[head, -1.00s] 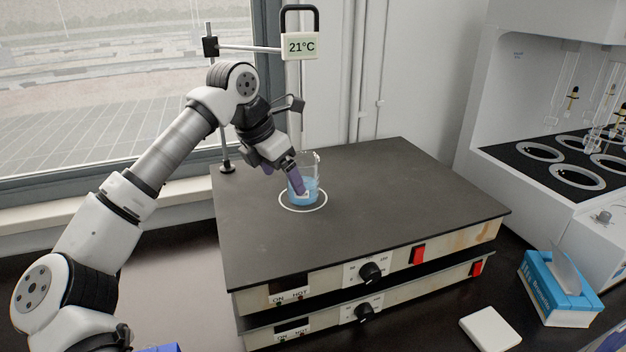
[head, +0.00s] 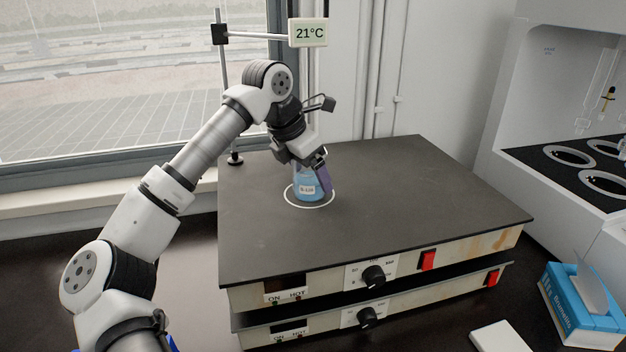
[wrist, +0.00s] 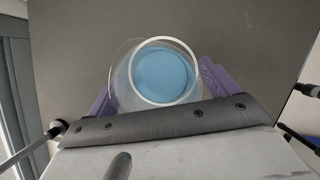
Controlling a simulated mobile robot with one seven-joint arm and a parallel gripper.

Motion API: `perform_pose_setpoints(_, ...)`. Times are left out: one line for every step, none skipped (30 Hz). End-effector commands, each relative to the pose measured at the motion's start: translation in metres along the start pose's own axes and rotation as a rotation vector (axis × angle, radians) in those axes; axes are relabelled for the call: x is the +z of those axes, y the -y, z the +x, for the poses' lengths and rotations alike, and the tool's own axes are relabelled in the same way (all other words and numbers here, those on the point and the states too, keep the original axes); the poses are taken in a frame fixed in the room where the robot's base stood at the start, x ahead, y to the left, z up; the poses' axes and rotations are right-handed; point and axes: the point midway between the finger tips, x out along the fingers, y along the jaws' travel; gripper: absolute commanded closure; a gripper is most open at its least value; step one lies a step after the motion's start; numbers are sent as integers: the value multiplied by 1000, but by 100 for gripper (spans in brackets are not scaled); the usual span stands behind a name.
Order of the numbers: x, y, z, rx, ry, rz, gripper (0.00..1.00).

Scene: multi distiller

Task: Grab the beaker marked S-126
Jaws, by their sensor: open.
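The beaker (head: 303,183) holds blue liquid and stands upright inside a white ring on the dark hotplate top (head: 400,215). It has a small white label facing the head camera; the text is too small to read surely. My gripper (head: 315,172) is open and reaches down at the beaker, with one purple finger along its right side. In the wrist view the beaker (wrist: 162,75) is seen from above, its round rim between the two purple fingers of my gripper (wrist: 158,90). The fingertips are partly hidden, and I cannot tell whether they touch the glass.
A stand with a 21°C display (head: 308,33) rises behind the hotplate, close to my arm. A distiller unit (head: 560,90) stands at the right. A blue tissue box (head: 582,305) and a white pad (head: 503,337) lie at the front right. The hotplate top right of the beaker is clear.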

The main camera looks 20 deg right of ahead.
Motion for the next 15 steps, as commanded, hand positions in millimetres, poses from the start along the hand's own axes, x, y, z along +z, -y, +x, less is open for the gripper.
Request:
perform_pose_setpoints(0, 0, 0, 0, 0, 0, 15)
perform_pose_setpoints(0, 0, 0, 0, 0, 0, 19)
perform_pose_setpoints(0, 0, 0, 0, 0, 0, 24)
perform_pose_setpoints(0, 0, 0, 0, 0, 0, 28)
perform_pose_setpoints(0, 0, 0, 0, 0, 0, 32)
perform_pose_setpoints(0, 0, 0, 0, 0, 0, 38)
perform_pose_setpoints(0, 0, 0, 0, 0, 0, 42)
perform_pose_setpoints(0, 0, 0, 0, 0, 0, 45)
perform_pose_setpoints(0, 0, 0, 0, 0, 0, 51)
perform_pose_setpoints(0, 0, 0, 0, 0, 0, 55)
perform_pose_setpoints(0, 0, 0, 0, 0, 0, 58)
perform_pose_setpoints(0, 0, 0, 0, 0, 0, 64)
perform_pose_setpoints(0, 0, 0, 0, 0, 0, 68)
perform_pose_setpoints(0, 0, -1, 0, 1, 0, 68)
perform_pose_setpoints(0, 0, -1, 0, 1, 1, 68)
